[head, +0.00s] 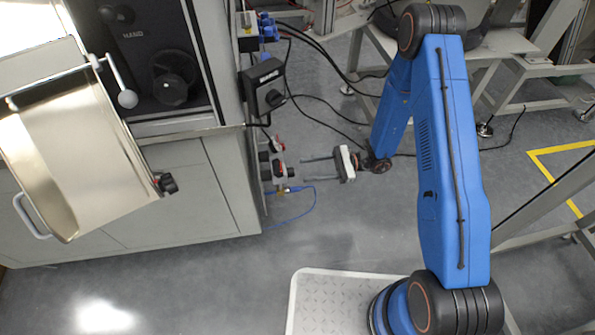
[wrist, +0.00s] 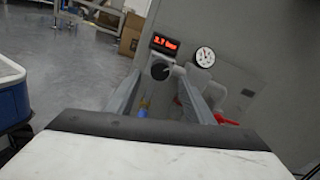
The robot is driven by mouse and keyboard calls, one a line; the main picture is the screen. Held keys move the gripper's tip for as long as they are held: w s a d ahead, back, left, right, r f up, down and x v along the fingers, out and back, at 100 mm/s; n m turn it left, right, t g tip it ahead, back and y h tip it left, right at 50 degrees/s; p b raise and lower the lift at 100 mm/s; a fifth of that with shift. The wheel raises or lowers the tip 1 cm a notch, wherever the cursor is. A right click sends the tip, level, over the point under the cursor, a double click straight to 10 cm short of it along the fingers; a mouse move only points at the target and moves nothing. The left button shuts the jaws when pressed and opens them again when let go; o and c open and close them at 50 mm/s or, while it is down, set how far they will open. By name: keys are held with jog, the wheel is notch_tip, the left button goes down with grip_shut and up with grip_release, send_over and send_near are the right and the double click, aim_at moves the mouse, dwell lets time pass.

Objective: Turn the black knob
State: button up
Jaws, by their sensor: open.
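In the wrist view the black knob (wrist: 160,69) is round, with a pale mark on its face. It sits just below a small black display with red digits (wrist: 165,44) reading about 3.7 bar. My gripper (head: 304,173) is open and empty, its two fingers pointing left at the regulator fittings (head: 279,171) on the cabinet side in the head view. In the wrist view the knob shows between the fingertips, beyond them. A gap remains between fingertips and fittings in the head view. The knob is too small to make out clearly there.
A round gauge (wrist: 204,57) and red lever (wrist: 226,120) sit right of the knob. A black switch box (head: 263,87) is above the fittings. Cables hang near them. A tilted metal bin (head: 80,150) stands left. The floor below my gripper is clear.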

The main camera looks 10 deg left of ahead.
aim_at(290, 172)
jog(key=shift+x, duration=2.4)
jog(key=c, duration=1)
jog(key=shift+c, duration=0.2)
